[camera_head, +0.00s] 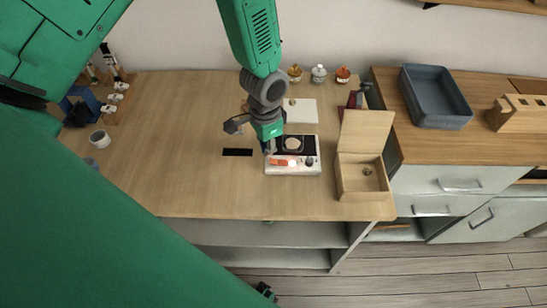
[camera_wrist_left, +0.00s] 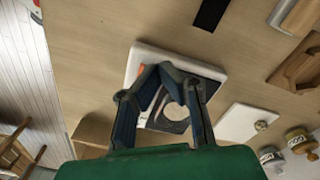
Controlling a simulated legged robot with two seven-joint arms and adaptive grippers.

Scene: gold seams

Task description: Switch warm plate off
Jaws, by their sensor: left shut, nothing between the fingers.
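The warm plate (camera_head: 311,170) is a white, flat box on the wooden table in the head view. It has a dark top with a pale round disc, an orange-red switch area with a bright glow (camera_head: 292,163), and a dark knob (camera_head: 310,161) on its front strip. My left gripper (camera_head: 270,150) is over the plate's left side, shut and empty, with its fingers pointing down near the orange part. In the left wrist view, the shut fingers (camera_wrist_left: 172,68) cover part of the warm plate (camera_wrist_left: 146,54); contact cannot be told. My right gripper is not seen.
An open wooden box (camera_head: 353,187) stands just right of the plate. A white board (camera_head: 300,111) and several small jars (camera_head: 319,74) are behind it. A black strip (camera_head: 237,152) lies to the left. A cup (camera_head: 100,139) stands far left; the table's left-middle is clear.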

